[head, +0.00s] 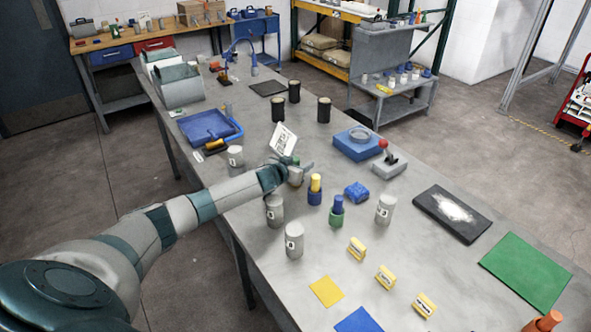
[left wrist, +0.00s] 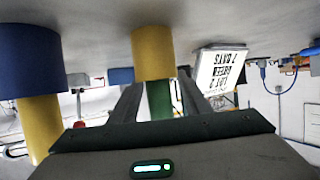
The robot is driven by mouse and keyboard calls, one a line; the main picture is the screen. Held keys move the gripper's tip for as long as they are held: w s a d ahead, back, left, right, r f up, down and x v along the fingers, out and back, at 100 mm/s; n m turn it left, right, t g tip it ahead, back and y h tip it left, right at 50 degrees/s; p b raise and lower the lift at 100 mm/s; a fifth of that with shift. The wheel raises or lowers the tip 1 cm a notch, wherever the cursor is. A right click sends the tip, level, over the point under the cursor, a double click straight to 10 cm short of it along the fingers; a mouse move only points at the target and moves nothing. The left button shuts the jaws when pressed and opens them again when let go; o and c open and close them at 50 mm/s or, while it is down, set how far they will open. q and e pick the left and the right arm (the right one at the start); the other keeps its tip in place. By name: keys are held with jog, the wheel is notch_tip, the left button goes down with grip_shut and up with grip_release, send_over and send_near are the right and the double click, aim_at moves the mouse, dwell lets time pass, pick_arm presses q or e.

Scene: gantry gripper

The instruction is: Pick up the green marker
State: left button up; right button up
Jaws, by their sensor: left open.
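The green marker (left wrist: 160,99) stands in a yellow holder (left wrist: 153,52), seen upside down in the left wrist view. My left gripper (left wrist: 160,105) is open, with one finger on each side of the green marker in that view; I cannot tell whether either finger touches it. In the head view, my left gripper (head: 296,168) is at the yellow holder (head: 295,180) and hides much of the marker. A yellow marker (head: 315,182) in a blue holder and a blue marker (head: 338,202) in a green holder stand just right. My right gripper is out of view.
A white printed card (head: 283,139) stands just behind the gripper. Yellow blocks (head: 385,277) lie nearer.

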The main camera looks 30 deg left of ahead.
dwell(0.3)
pick_arm(q)
grip_shut()
jog(key=shift+r, duration=0.15)
notch_tip(320, 180, up, 10)
jog(key=b, duration=0.2)
jog(key=shift+b, duration=0.4)
jog(key=shift+d, duration=0.1)
dwell(0.4)
